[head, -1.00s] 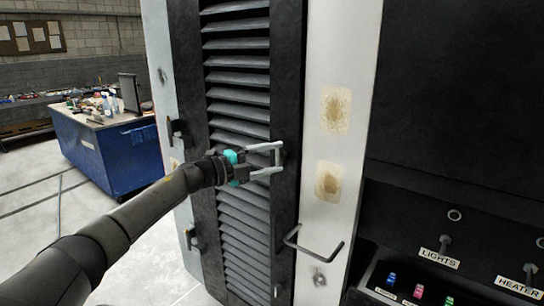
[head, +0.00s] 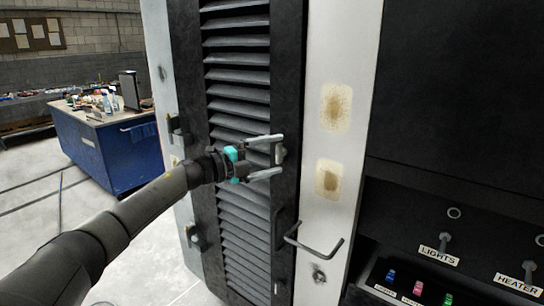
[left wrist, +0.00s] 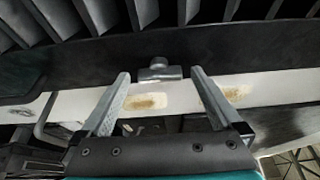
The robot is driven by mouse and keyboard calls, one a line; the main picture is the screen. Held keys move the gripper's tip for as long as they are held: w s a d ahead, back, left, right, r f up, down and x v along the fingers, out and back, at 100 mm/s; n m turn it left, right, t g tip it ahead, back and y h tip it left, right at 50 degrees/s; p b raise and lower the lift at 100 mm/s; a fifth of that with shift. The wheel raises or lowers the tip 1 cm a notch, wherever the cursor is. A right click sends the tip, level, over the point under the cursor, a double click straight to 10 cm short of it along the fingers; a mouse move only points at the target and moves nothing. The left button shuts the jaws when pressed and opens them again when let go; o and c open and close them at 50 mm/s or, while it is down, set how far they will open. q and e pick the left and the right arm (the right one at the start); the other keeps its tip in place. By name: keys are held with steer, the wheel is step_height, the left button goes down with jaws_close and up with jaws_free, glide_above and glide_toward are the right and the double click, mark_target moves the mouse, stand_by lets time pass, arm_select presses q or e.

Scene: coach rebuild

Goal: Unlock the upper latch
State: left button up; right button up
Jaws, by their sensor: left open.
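The upper latch (head: 279,153) is a small grey metal piece on the dark right edge of the louvred door (head: 238,95). It also shows in the left wrist view (left wrist: 160,71), with a rounded knob and a flat bar, near the light frame strip. My left gripper (head: 280,156) is open in front of the door, its fingertips above and below the latch in the head view. In the left wrist view the open fingers (left wrist: 160,75) have the latch between their tips. I cannot tell whether they touch it. My right gripper is not in view.
A bent metal handle (head: 314,250) juts from the light frame strip (head: 336,148) below the gripper. A dark pull (head: 278,228) sits lower on the door edge. A switch panel (head: 425,275) is at the lower right. A blue workbench (head: 108,150) stands far left.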

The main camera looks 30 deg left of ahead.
arm_select(q)
steer(key=shift+s, duration=0.1)
steer(key=b+v, duration=0.2)
steer(key=v, duration=1.3)
stand_by(0.6)
steer(key=shift+a, duration=0.1)
stand_by(0.4)
